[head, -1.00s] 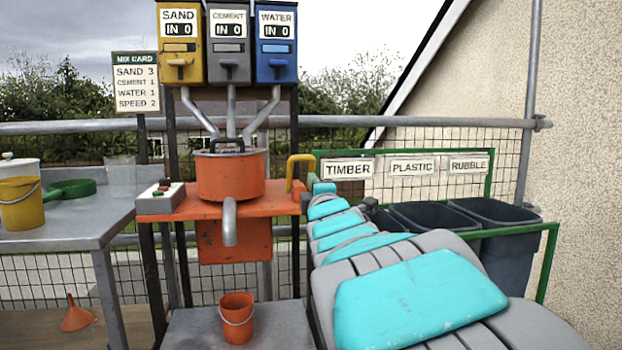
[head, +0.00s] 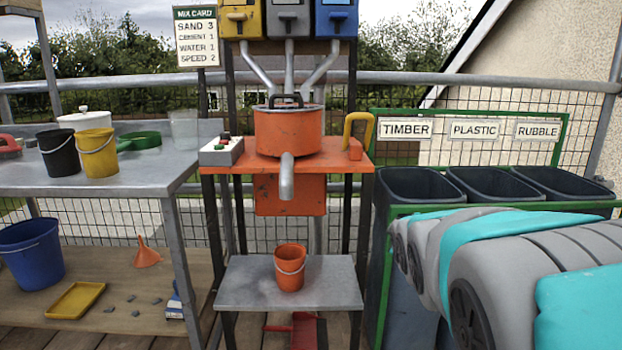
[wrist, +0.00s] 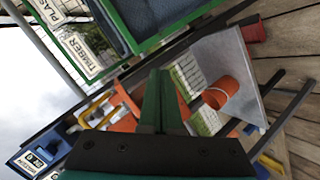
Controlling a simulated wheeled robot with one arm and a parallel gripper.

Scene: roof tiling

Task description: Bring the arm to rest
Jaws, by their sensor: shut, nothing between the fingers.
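My gripper (wrist: 161,102) shows in the wrist view with its two dark green fingers side by side, shut and empty. It is not visible in the head view. There my grey and turquoise arm (head: 520,260) reaches in from the lower right, in front of the bins. In the wrist view the fingers point toward the orange mixer stand and the bins, seen tilted. No object touches the fingers.
Three dark bins (head: 422,186) stand at the right under timber, plastic and rubble signs. The orange mixer (head: 288,132) stands in the middle, with an orange bucket (head: 290,268) on the low metal table (head: 240,290). A grey bench (head: 110,177) with buckets is at the left.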

